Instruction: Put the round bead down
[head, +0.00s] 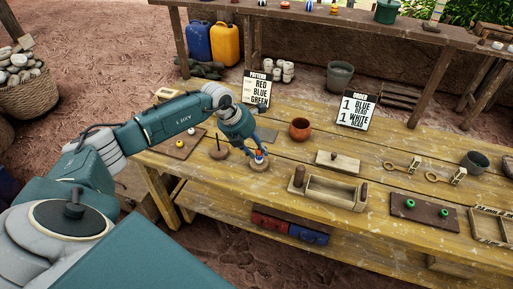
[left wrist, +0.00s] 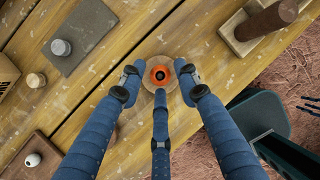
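A round wooden base (head: 259,166) stands near the table's front edge, with a red-orange bead (head: 258,152) above something blue on it. In the left wrist view the red-orange bead (left wrist: 160,75) shows from above with a dark centre, over the round base (left wrist: 172,100). My left gripper (head: 257,156) is lowered around this stack. Its fingers (left wrist: 159,82) are spread, with a visible gap on each side of the bead. I cannot tell whether the lower finger touches the stack.
A second round base with a peg (head: 219,152) stands to the left. A board with a yellow bead (head: 180,144) lies beyond it. A red pot (head: 300,129), a wooden tray (head: 335,192) and a dark board with green beads (head: 425,211) are to the right. Two signs (head: 357,109) stand behind.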

